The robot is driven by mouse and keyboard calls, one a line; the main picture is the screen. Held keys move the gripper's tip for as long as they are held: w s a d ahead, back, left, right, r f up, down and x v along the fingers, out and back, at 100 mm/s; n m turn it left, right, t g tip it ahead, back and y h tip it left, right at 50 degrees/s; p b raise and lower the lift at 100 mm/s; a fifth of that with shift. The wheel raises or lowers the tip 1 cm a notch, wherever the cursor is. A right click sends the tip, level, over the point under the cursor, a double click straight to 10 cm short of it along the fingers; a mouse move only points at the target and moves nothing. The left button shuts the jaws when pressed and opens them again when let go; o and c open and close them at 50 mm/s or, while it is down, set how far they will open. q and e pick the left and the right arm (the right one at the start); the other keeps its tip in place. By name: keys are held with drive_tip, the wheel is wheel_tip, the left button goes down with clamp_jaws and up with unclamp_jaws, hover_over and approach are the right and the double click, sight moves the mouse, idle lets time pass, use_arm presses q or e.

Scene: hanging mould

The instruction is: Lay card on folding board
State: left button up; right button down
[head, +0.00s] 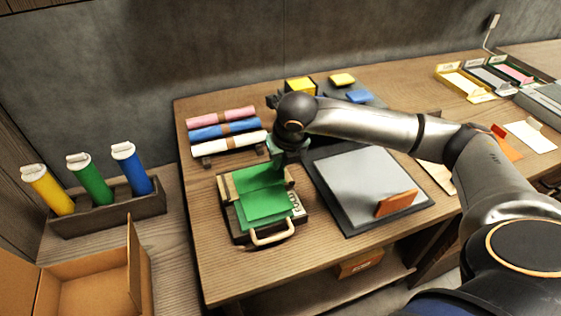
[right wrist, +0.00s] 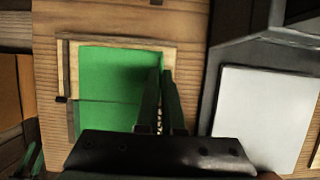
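The green card (head: 262,194) lies over the folding board (head: 238,234), a small board with wooden strips and a cream handle at its front. The card shows two panels with a line across it. In the right wrist view the card (right wrist: 105,75) covers most of the board's bed. My right gripper (head: 281,163) is at the card's right edge, pointing down. In the right wrist view its fingers (right wrist: 162,80) are close together, with the card's edge between their tips. My left gripper is in neither view.
A grey pad with a dark rim (head: 328,199) and an orange block (head: 396,203) lies right of the board. Coloured rolls (head: 225,130) lie behind it. An open cardboard box (head: 95,280) and a tube rack (head: 155,204) stand left. Table front is clear.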

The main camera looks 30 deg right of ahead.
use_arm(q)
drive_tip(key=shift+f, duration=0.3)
use_arm(e)
drive_tip(key=shift+f, duration=0.25)
idle(0.4)
drive_tip(key=c, duration=1)
unclamp_jaws()
drive_tip(key=shift+o, duration=0.2)
drive_tip(key=shift+s+r, duration=0.1)
drive_tip(key=shift+r, duration=0.3)
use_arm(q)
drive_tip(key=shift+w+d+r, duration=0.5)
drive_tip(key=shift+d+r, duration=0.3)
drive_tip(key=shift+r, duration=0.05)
use_arm(e)
drive_tip(key=v, duration=1.1)
drive_tip(key=shift+s+r, duration=0.3)
drive_tip(key=shift+a, duration=0.15)
